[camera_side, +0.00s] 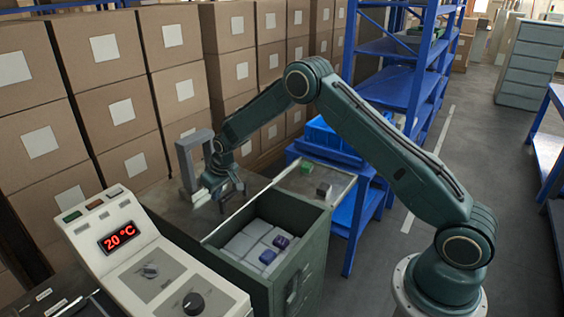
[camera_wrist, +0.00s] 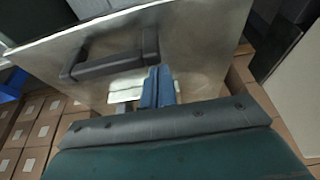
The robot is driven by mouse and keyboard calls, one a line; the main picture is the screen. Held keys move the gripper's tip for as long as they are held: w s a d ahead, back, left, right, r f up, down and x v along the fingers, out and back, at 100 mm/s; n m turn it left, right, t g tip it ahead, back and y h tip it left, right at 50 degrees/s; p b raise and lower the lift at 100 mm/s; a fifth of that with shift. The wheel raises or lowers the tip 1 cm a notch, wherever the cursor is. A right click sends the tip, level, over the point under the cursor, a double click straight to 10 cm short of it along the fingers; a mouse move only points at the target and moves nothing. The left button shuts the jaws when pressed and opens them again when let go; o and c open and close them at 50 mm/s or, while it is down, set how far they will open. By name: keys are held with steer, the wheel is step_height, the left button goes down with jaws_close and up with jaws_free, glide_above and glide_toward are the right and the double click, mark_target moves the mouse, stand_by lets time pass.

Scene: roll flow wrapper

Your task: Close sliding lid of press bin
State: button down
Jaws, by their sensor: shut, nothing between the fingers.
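The press bin (camera_side: 284,263) is a dark green box with its top open in the side view. Pale packs and two dark purple pieces lie inside. A flat grey-brown panel, apparently the sliding lid (camera_side: 178,207), lies to the left of the opening, under my gripper (camera_side: 230,190). In the wrist view the lid (camera_wrist: 205,45) fills the upper middle and bears a dark bar handle (camera_wrist: 112,58). My shut, empty fingers (camera_wrist: 155,78) are beside the handle's right end, apparently not around it. I cannot tell whether they touch it.
A control panel (camera_side: 118,236) reading 20 °C stands at the front left. Stacked cartons (camera_side: 120,110) line the back. Blue shelving (camera_side: 405,75) stands behind my arm.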

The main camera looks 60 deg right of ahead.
steer(key=shift+s, duration=0.1)
stand_by(0.3)
steer(key=s, duration=2.4)
steer(key=shift+s, duration=0.25)
steer(key=shift+f, duration=0.1)
steer(key=w, duration=0.5)
steer(key=v, duration=1)
steer(key=shift+s, duration=0.2)
steer(key=shift+r, duration=0.2)
